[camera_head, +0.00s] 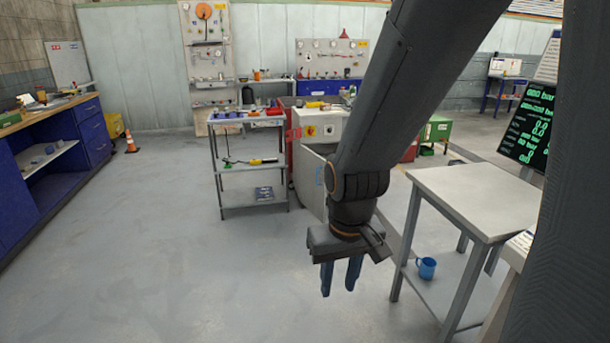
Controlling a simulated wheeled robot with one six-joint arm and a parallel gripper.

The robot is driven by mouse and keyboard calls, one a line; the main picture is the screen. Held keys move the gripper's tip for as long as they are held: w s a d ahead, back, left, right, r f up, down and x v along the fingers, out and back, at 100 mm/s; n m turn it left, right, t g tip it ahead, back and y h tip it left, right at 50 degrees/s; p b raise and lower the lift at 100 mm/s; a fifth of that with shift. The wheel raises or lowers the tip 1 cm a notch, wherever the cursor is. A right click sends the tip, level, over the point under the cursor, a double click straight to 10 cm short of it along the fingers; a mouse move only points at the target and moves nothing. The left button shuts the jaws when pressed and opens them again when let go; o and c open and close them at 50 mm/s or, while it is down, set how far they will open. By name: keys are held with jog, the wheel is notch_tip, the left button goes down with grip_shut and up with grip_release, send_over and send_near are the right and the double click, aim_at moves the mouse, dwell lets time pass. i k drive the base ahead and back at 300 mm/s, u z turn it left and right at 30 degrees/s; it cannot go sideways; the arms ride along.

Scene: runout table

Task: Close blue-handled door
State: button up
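A pale grey door panel (307,184) with a blue handle (319,176) is on the low machine cabinet in the middle of the view. The panel appears to stand at an angle to the cabinet. My arm hides its right side, so I cannot tell how far it is open. My gripper (340,277) points down in front of the cabinet, nearer to me and lower in the picture than the handle. Its two blue fingers are apart with nothing between them, and it is not touching the door.
A grey shelf trolley (253,167) with tools stands just left of the cabinet. A grey table (480,196) with a blue mug (426,268) on its lower shelf stands at the right. A blue workbench (55,150) lines the left wall. The floor at front left is clear.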

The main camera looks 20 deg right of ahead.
aim_at(313, 188)
jog(key=i, duration=2.25)
jog(key=z, duration=0.85)
jog(key=i, duration=0.45)
jog(key=u, duration=0.15)
